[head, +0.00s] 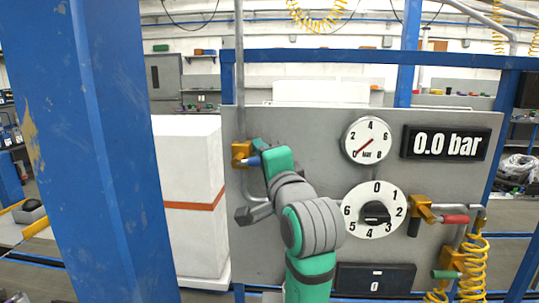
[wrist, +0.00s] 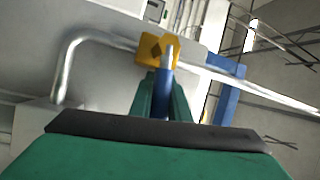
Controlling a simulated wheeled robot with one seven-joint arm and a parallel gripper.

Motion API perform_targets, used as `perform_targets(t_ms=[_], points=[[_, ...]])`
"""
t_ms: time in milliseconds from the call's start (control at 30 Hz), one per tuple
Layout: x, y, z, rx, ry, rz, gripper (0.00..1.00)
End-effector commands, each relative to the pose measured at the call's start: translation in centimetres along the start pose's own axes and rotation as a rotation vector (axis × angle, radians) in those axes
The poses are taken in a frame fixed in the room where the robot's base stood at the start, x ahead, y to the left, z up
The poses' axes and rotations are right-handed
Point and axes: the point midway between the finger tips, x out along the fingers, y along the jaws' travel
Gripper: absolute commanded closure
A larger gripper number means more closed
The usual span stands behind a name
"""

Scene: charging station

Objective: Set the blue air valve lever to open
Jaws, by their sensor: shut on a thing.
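The blue air valve lever (head: 254,161) sticks out to the right of a yellow valve body (head: 241,153) at the panel's left edge. In the wrist view the blue lever (wrist: 166,82) runs from the yellow valve (wrist: 157,50) down between the green fingers. My gripper (head: 262,153) is at the lever, shut on it, and hides its outer end. A metal pipe passes through the valve. The gauge (head: 367,140) has its needle near 0, and the display (head: 446,143) reads 0.0 bar.
A numbered dial (head: 375,210) with a black knob sits right of my arm. A second yellow valve with a red lever (head: 455,219) and coiled yellow hoses (head: 470,270) are at the panel's right. A blue column (head: 90,150) stands close at left.

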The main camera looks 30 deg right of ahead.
Motion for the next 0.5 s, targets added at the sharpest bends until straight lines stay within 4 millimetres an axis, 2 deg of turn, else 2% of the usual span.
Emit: perform_targets(t_ms=[233,267,300,333,500], points=[[0.11,0.05,0.14,-0.001,-0.004,0.001,1.0],[0.11,0.05,0.14,0.0,-0.004,0.001,0.79],[0.11,0.04,0.15,0.0,-0.004,0.001,0.7],[0.11,0.04,0.16,0.0,-0.004,0.001,0.65],[0.11,0.0,0.23,0.0,-0.005,0.0,0.65]])
